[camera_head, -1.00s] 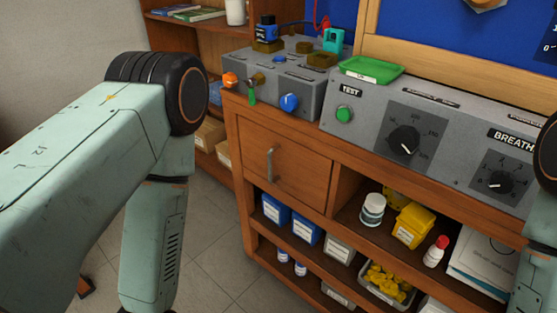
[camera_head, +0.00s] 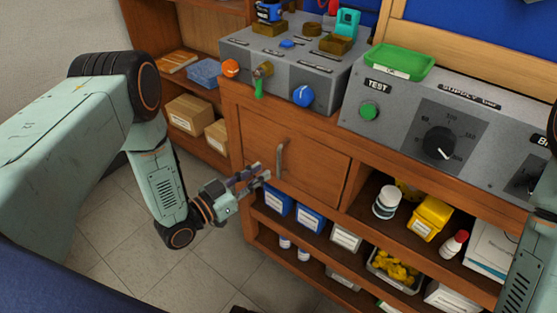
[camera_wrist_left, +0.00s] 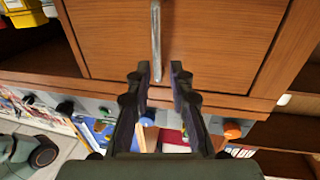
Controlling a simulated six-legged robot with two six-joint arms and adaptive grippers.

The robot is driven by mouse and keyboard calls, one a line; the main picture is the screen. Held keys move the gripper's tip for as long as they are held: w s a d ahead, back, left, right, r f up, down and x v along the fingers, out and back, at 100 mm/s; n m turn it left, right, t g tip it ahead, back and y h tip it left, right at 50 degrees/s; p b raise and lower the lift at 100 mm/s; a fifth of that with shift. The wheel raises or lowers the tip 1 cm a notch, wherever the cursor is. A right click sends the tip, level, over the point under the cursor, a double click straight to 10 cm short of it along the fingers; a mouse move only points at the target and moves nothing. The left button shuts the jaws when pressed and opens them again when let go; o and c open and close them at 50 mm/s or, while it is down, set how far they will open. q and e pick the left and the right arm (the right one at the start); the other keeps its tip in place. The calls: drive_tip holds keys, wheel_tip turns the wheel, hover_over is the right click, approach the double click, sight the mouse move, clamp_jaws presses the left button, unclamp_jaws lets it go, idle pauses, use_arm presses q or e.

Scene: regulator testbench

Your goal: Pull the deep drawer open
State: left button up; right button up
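The handle (camera_wrist_left: 156,40) stands in line with the gap, just beyond the fingertips, against the drawer front (camera_wrist_left: 210,40). My right gripper is out of view; only part of the right arm shows at the right edge.
Open shelves below and right of the drawer hold blue boxes (camera_head: 310,219), a white jar (camera_head: 387,203) and a yellow bin (camera_head: 429,217). Grey test panels (camera_head: 290,65) stand on top. Tiled floor (camera_head: 230,265) in front is clear.

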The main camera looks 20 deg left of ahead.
sight(278, 163)
use_arm(q)
drive_tip(key=x, duration=0.2)
drive_tip(key=b+x, duration=0.1)
drive_tip(key=x, duration=0.1)
drive_tip(key=shift+w+d, duration=0.15)
drive_tip(key=shift+d, duration=0.25)
drive_tip(key=shift+x, duration=1.05)
drive_tip(key=shift+w+d, duration=0.3)
drive_tip(key=shift+w, duration=0.05)
drive_tip(key=shift+s+a, duration=0.1)
drive_tip(key=shift+s, duration=0.05)
drive_tip(key=shift+a, duration=0.1)
drive_tip(key=shift+c, duration=0.7)
clamp_jaws()
